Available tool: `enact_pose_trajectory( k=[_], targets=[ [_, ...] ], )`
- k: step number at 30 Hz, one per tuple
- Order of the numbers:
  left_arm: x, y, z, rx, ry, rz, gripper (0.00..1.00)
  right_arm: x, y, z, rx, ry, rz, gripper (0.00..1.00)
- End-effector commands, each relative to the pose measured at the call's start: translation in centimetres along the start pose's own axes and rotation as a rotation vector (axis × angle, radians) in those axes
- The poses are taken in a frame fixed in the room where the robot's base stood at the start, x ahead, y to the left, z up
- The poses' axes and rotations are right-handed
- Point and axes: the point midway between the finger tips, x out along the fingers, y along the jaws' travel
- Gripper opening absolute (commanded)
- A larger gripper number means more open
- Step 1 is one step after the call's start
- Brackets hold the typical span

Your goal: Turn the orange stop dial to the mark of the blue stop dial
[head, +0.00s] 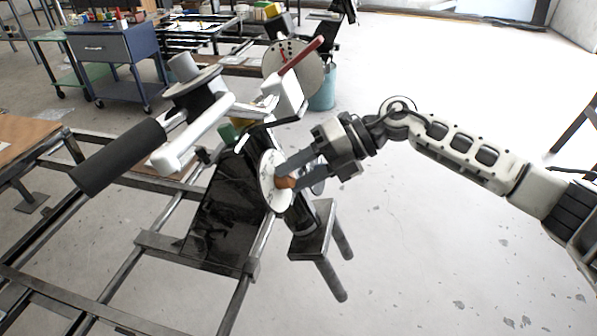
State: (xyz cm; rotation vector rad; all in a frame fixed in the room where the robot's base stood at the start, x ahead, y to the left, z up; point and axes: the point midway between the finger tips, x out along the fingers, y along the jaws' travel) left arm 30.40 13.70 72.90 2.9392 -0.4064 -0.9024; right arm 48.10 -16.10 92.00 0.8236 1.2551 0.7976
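The orange stop dial (285,182) sits in front of a white round plate (267,181) on the side of the dark spring suspension rig. My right gripper (286,176) comes in from the right. Its two fingers are at the orange dial, one on its upper side and one on its lower side, and they look closed on it. The fingers hide part of the dial and of the plate, and its marks are too small to read. I cannot make out the blue stop dial. My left gripper is not in view.
A metal frame (150,243) of bars fills the lower left. A red lever (301,55) and a dark cylinder grip (118,158) stick out from the rig. A metal bracket (316,232) with prongs stands below the gripper. The floor at the right is clear.

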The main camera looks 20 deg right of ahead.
Motion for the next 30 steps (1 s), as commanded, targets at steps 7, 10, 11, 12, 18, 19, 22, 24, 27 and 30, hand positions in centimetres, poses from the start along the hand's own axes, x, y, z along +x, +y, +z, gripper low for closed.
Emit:
enact_pose_trajectory(
  k=[7, 10, 11, 12, 18, 19, 22, 24, 27, 30],
  targets=[
    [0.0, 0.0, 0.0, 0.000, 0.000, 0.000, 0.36, 0.0, 0.0, 0.0, 0.001, 0.000, 0.000, 0.52],
    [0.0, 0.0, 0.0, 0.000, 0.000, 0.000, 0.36, -0.1, 0.0, 0.0, 0.001, 0.000, 0.000, 0.52],
    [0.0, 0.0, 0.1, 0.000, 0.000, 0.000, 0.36, -0.3, -0.1, 0.0, 0.001, -0.001, 0.000, 0.52],
    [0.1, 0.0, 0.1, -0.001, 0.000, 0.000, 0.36, -0.6, -0.1, 0.0, 0.001, -0.001, -0.001, 0.52],
    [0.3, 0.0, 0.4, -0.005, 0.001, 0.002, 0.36, -3.9, -0.2, 0.1, 0.001, -0.004, -0.003, 0.52],
    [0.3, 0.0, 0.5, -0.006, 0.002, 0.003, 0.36, -4.6, -0.2, 0.1, 0.001, -0.005, -0.004, 0.52],
    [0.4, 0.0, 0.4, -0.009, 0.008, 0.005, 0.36, -7.2, -0.2, 0.1, 0.002, -0.005, -0.003, 0.52],
    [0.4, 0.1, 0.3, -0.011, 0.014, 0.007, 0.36, -8.9, -0.2, 0.1, 0.001, -0.005, -0.003, 0.52],
    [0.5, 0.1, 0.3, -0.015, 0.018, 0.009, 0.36, -11.2, -0.1, 0.0, 0.001, -0.004, -0.002, 0.52],
    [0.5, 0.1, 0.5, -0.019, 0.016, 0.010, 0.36, -13.1, -0.1, 0.0, 0.002, -0.004, -0.001, 0.52]
  ],
)
